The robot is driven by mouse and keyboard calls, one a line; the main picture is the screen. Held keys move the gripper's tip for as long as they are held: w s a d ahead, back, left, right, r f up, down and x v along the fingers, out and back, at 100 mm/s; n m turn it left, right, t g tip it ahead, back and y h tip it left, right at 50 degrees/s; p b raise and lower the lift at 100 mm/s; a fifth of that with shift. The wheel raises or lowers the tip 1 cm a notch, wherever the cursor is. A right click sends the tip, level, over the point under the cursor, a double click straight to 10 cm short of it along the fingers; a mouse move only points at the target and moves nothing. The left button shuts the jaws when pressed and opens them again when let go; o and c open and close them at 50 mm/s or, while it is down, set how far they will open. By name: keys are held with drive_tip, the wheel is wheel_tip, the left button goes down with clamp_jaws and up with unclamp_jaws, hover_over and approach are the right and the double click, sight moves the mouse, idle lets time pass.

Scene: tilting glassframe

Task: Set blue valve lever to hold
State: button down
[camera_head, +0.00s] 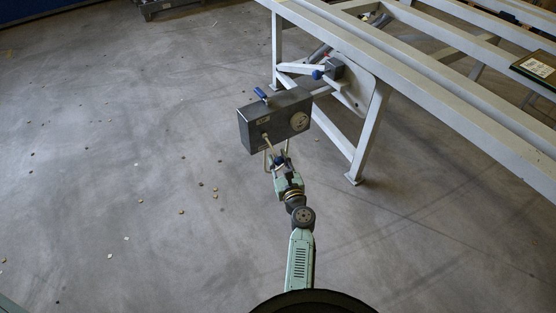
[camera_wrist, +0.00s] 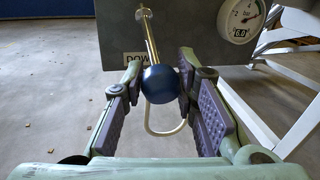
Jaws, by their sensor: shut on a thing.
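The valve lever is a metal rod (camera_wrist: 150,40) ending in a blue ball knob (camera_wrist: 160,84). It comes out of the front of a grey box (camera_head: 250,131) and points toward me. My gripper (camera_head: 277,161) is shut on the blue ball, with one finger on each side of it in the wrist view. A label (camera_wrist: 133,58) reading "DOW" shows behind the rod; its remainder is hidden. A "hold" mark is not visible.
A round gauge (camera_head: 299,121) is on the box's right front, and a small blue handle (camera_head: 261,93) is on top. A pale bent wire loop (camera_wrist: 168,132) hangs below the ball. The grey metal frame (camera_head: 430,98) stands at right. Open floor lies left.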

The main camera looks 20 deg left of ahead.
sight(280, 159)
drive_tip(key=shift+s+d+r+p, duration=0.1)
drive_tip(key=shift+d+r+p, duration=0.1)
drive_tip(key=shift+r+p, duration=0.5)
drive_tip(key=shift+s+d+r+p, duration=0.1)
drive_tip(key=shift+d+r+p, duration=0.1)
drive_tip(key=shift+r+p, duration=1.1)
drive_tip(key=shift+r, duration=0.5)
drive_tip(key=c, duration=1.7)
unclamp_jaws()
drive_tip(key=o, duration=0.4)
drive_tip(key=shift+f, duration=0.25)
drive_tip(key=shift+s, duration=0.15)
drive_tip(key=v, duration=0.7)
drive_tip(key=shift+s+d, duration=0.15)
